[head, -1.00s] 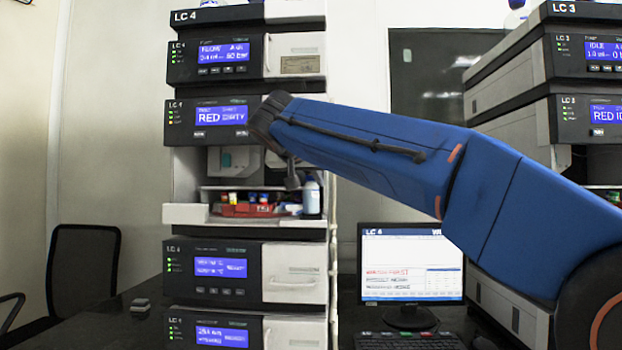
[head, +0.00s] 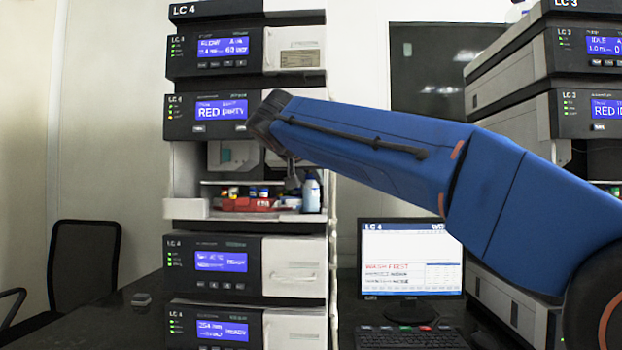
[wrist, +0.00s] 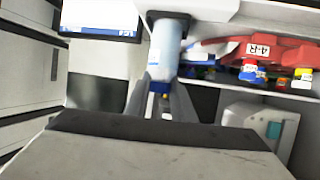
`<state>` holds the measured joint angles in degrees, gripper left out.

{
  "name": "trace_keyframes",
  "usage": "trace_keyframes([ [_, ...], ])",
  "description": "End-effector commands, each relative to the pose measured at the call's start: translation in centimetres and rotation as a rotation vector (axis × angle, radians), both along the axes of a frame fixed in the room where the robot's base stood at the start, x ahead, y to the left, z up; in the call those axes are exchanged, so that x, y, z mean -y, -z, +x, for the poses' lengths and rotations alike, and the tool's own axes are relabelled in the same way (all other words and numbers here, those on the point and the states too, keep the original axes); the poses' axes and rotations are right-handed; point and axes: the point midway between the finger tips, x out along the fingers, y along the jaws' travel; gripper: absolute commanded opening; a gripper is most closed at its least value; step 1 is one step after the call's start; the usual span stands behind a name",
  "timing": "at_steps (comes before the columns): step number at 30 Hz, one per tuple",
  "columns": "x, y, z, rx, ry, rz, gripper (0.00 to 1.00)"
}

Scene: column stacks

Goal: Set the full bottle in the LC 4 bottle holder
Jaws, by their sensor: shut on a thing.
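The full bottle (head: 311,194) is pale blue-white and stands upright at the right end of the open bay in the LC 4 stack. In the wrist view the bottle (wrist: 169,50) shows with its blue cap end between my fingers. My gripper (wrist: 160,92) is shut on the bottle near its cap. In the head view my gripper (head: 296,180) is partly hidden by my arm, just left of the bottle. A dark ring shows at the bottle's far end in the wrist view; I cannot tell whether it is the holder or whether the bottle rests in it.
A red tray (head: 250,204) with small capped vials sits in the bay left of the bottle; it also shows in the wrist view (wrist: 285,52). LC 4 modules stand above and below the bay. A monitor (head: 411,258) stands to the right. The LC 3 stack is farther right.

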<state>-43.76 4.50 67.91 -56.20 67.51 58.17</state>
Motion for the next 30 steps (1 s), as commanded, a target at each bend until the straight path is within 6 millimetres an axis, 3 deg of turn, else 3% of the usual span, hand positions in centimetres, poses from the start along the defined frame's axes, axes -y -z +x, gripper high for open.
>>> trace_keyframes([
  [1,0.0,0.0,0.0,0.0,0.0,0.0,0.04],
  [2,0.0,0.0,0.0,0.0,0.0,0.0,0.27],
  [4,0.0,0.0,0.0,0.0,0.0,0.0,0.44],
  [17,-0.2,-0.3,-0.7,0.001,-0.002,0.001,0.44],
  [30,-1.9,-3.3,-7.9,0.001,-0.005,0.002,0.44],
])
